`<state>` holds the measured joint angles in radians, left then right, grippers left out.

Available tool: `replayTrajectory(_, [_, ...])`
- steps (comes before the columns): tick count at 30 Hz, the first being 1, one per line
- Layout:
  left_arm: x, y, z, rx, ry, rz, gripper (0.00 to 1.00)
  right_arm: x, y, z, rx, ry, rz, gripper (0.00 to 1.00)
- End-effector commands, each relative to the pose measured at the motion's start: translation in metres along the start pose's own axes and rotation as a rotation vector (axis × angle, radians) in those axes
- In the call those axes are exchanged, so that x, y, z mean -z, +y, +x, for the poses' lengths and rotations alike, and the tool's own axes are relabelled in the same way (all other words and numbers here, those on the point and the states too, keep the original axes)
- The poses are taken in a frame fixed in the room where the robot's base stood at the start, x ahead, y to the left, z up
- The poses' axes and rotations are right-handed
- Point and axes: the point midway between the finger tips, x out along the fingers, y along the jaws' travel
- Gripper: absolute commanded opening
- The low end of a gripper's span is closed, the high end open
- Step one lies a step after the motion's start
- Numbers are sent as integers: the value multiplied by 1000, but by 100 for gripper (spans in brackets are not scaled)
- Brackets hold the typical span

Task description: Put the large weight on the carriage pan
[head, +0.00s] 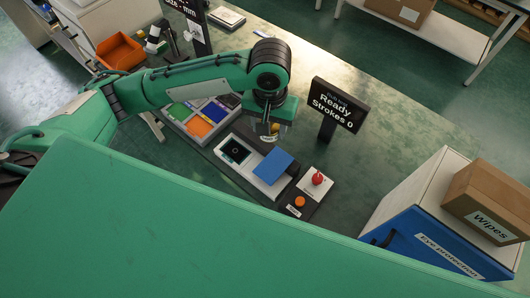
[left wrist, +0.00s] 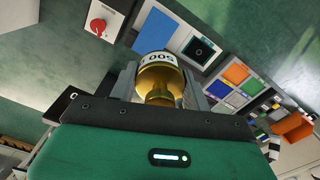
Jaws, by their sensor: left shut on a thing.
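My left gripper (head: 269,132) is above the bench, just behind the tester. In the left wrist view it (left wrist: 160,90) is shut on a brass weight (left wrist: 159,82) with a white label that seems to read 500. Only a small brass part of the weight (head: 274,127) shows in the head view; the gripper hides the rest. The tester has a raised blue plate (head: 273,166) and a dark square with a ring (head: 235,151). Which part is the carriage pan I cannot tell for certain. The weight looks apart from the blue plate. My right gripper is not in view.
A tray of coloured pads (head: 201,128) lies left of the tester. A black sign (head: 338,108) reading "Ready Strokes 0" stands behind right. A red knob (head: 317,178) and an orange button (head: 299,202) are at the tester's right. Bench is clear farther right, before the blue cabinet (head: 420,245).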

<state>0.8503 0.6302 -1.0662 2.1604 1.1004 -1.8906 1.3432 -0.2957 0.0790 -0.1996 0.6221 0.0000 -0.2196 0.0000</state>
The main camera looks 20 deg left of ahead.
Motion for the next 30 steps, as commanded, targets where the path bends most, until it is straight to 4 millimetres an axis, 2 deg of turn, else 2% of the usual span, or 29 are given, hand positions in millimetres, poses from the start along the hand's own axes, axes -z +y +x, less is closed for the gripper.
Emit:
replayTrajectory(2, [-3,8,-4,-1,0,-3,9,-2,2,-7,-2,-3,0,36])
replayTrajectory(5, [-4,10,10,2,-2,-9,9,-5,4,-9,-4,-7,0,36])
replayTrajectory(15, [-4,9,96,4,-3,-9,9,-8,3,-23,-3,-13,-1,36])
replayTrajectory(21, [-4,9,138,2,0,-7,9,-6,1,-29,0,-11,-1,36])
replayTrajectory(30, [-3,10,162,1,2,-6,9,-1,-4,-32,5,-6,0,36])
